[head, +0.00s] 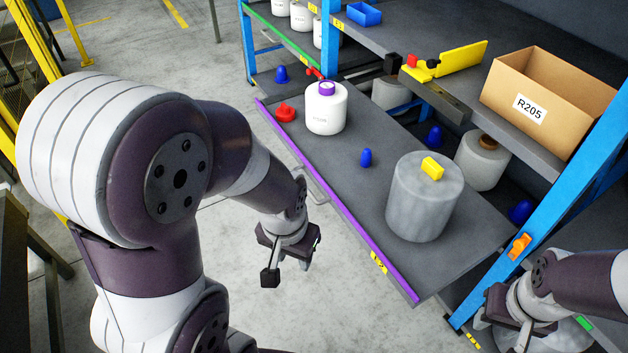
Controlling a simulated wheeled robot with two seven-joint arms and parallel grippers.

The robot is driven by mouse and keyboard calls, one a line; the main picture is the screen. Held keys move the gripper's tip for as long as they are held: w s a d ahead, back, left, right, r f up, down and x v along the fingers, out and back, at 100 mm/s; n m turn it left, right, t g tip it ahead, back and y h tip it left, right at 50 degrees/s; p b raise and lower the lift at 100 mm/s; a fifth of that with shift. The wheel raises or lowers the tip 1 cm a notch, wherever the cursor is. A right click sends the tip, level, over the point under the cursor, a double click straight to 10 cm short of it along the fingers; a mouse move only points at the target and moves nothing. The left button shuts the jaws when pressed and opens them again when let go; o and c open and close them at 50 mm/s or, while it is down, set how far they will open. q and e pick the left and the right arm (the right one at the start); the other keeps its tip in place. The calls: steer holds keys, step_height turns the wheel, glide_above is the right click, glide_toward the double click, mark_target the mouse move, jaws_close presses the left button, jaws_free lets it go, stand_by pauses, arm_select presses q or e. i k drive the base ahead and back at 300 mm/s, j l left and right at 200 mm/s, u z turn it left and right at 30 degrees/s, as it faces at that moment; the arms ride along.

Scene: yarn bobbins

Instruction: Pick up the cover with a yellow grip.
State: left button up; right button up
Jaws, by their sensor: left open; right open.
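The cover with a yellow grip is a grey cylinder (418,212) standing upright on the pulled-out shelf, with a small yellow block (432,168) on its top. My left gripper (288,270) is open and empty. It points down in front of the shelf's purple edge, to the left of the cover and apart from it. My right gripper (508,325) is at the bottom right, beyond the blue post and apart from the cover. It is open, and its fingertips are hard to make out.
A blue post (570,200) stands at the right. A cardboard box (535,105) sits on the upper shelf.

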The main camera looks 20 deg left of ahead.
mark_target(427, 187)
steer(key=i+j+z, duration=0.2)
steer(key=z, duration=0.25)
steer(key=i+j+z, duration=0.6)
steer(key=z, duration=0.35)
steer(key=j, duration=0.1)
